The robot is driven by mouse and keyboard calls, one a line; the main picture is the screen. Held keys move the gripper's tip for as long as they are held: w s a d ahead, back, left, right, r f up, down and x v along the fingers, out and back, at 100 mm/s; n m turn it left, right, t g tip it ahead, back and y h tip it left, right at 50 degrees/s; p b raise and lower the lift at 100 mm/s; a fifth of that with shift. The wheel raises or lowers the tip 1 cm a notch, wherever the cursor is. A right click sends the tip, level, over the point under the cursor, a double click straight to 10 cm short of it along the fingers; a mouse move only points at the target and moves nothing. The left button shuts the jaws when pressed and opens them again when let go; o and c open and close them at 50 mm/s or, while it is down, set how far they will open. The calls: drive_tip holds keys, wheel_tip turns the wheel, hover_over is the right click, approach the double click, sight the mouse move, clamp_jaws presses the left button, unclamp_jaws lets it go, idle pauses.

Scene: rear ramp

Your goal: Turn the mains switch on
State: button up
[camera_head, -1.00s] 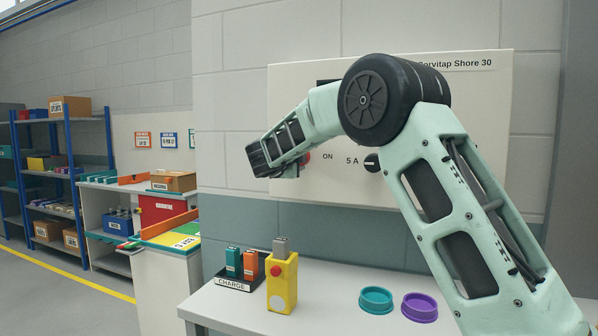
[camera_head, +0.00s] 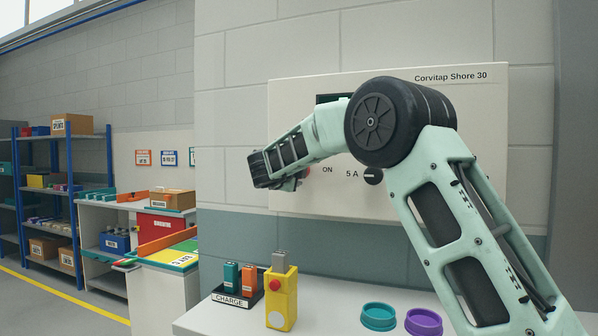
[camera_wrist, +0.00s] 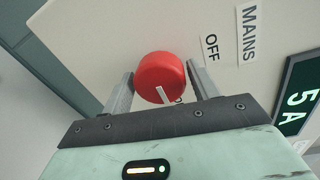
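The mains switch is a round red knob (camera_wrist: 160,76) on the pale wall panel (camera_wrist: 95,40). In the wrist view its white mark points down and right, towards partly hidden lettering. The words OFF and MAINS stand to its right. My gripper (camera_wrist: 160,68) has one finger on each side of the knob, with the tips against its edges. In the head view my gripper (camera_head: 296,176) is at the left of the panel, and only a bit of the knob (camera_head: 308,171) shows beside the word ON.
A black dial (camera_head: 373,176) sits right of the knob. Below, the bench (camera_head: 235,318) carries a charge tray (camera_head: 229,300), a yellow device (camera_head: 282,300), a teal ring (camera_head: 378,316) and a purple ring (camera_head: 423,322). Shelving stands far left.

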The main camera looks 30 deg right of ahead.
drive_tip(key=shift+o, duration=0.5)
drive_tip(key=b+v, duration=0.3)
drive_tip(key=v, duration=1.4)
drive_tip(key=shift+s+a, duration=0.15)
